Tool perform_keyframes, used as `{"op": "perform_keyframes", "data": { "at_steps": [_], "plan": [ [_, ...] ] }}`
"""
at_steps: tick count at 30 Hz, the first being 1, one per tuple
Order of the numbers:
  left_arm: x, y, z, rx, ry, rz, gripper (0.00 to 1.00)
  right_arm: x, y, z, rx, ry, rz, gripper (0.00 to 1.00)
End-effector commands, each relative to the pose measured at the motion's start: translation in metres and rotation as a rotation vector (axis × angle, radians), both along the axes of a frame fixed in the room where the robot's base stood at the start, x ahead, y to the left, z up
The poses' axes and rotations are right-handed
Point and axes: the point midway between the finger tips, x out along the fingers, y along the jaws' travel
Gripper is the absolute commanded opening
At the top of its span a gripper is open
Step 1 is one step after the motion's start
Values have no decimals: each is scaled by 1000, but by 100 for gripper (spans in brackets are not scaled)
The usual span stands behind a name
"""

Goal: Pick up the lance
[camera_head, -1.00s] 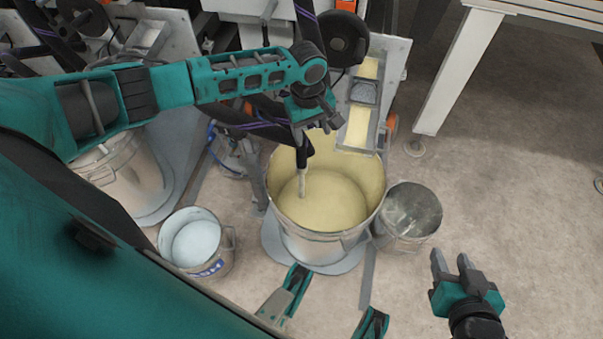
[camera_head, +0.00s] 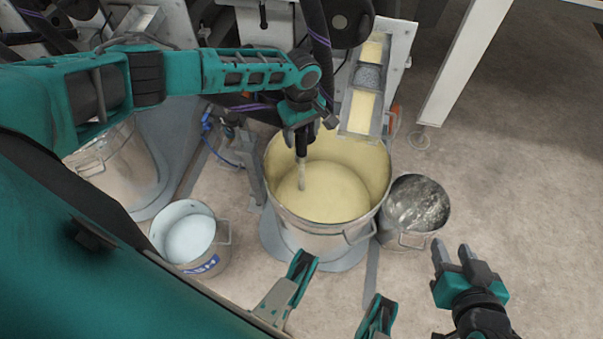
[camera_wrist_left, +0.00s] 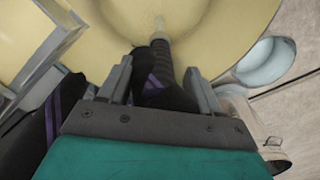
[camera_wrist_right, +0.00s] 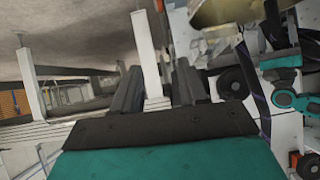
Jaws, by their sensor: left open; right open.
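The lance (camera_head: 302,160) is a dark rod with a pale lower end. It stands nearly upright in the large metal bucket (camera_head: 318,232) of yellow fluid. My left gripper (camera_head: 308,128) is at the lance's dark upper part, above the bucket. In the left wrist view the lance's ribbed dark section (camera_wrist_left: 162,60) lies between the two spread fingers of the left gripper (camera_wrist_left: 160,78), with a gap visible beside it. My right gripper (camera_head: 451,250) is open and empty over the floor at the lower right. Its spread fingers also show in the right wrist view (camera_wrist_right: 158,72).
A small bucket of pale fluid (camera_head: 190,240) stands left of the large bucket, and a grey metal bucket (camera_head: 415,212) right of it. A sloping chute (camera_head: 362,110) reaches the large bucket's back rim. Dark hoses hang behind the left gripper. Floor at right is clear.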

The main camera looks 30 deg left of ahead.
Motion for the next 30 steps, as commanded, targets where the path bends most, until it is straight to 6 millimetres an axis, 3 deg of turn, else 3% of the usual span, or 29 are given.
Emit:
{"op": "perform_keyframes", "data": {
  "at_steps": [1, 4, 13, 30],
  "plan": [
    [1, 0, -12, -1, -1, 1, 64, 0, 2, -7, 2, 4, 3, 43],
    [1, -1, -21, -1, -2, 0, 64, 1, 4, -7, 5, 2, 8, 43],
    [1, 0, -22, -1, -2, 0, 63, 3, 6, -1, 9, -5, 14, 43],
    [0, 0, -22, -1, -1, 0, 8, 4, 5, -1, 7, -8, 11, 43]
  ]
}}
